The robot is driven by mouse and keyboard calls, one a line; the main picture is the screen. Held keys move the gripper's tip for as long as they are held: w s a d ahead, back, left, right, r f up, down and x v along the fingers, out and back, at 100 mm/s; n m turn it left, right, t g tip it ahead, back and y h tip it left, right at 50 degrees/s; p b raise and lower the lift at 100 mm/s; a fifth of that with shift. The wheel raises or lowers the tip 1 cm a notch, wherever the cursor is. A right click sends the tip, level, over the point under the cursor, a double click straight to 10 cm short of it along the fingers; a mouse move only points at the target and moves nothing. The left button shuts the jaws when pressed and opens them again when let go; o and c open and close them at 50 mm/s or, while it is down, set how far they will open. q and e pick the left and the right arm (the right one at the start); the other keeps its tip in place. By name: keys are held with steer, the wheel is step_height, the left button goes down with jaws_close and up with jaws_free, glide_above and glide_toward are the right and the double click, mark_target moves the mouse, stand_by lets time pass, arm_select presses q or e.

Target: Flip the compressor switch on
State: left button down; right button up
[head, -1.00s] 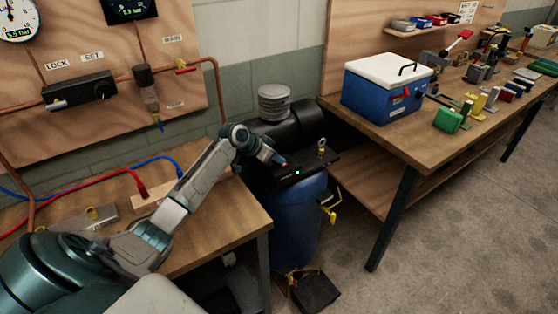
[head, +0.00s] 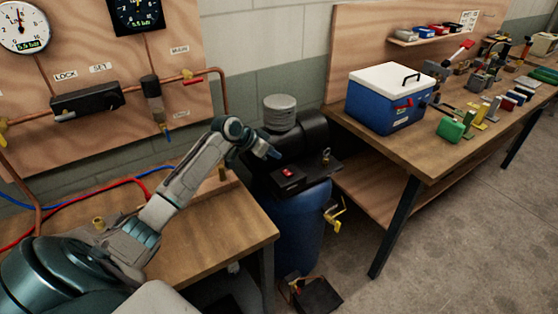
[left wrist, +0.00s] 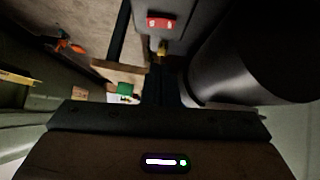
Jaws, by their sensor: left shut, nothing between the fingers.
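The compressor stands between the two benches in the head view, with a blue tank (head: 298,225), a black motor housing (head: 300,138) and a ribbed grey filter (head: 280,112). Its black switch box carries a red switch (head: 288,173); I cannot tell which way it is set. The red switch also shows at the top of the left wrist view (left wrist: 159,22). My left gripper (head: 274,154) is shut and empty, just above and behind the switch box, apart from the switch. In the left wrist view its dark shut fingers (left wrist: 159,85) point toward the switch box. My right gripper is not in view.
A brass fitting with a ring (head: 326,156) stands right of the switch box, and a yellow valve (head: 335,213) juts from the tank. The left bench (head: 225,225) and the right bench with a blue cooler (head: 385,105) flank the compressor. A black pedal-like box (head: 315,295) lies on the floor.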

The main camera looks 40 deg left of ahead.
arm_select(q)
steer(key=b+v, duration=0.1)
steer(key=v, duration=0.5)
steer(key=shift+r+b, duration=0.2)
steer(key=shift+b, duration=0.2)
steer(key=shift+d, duration=0.1)
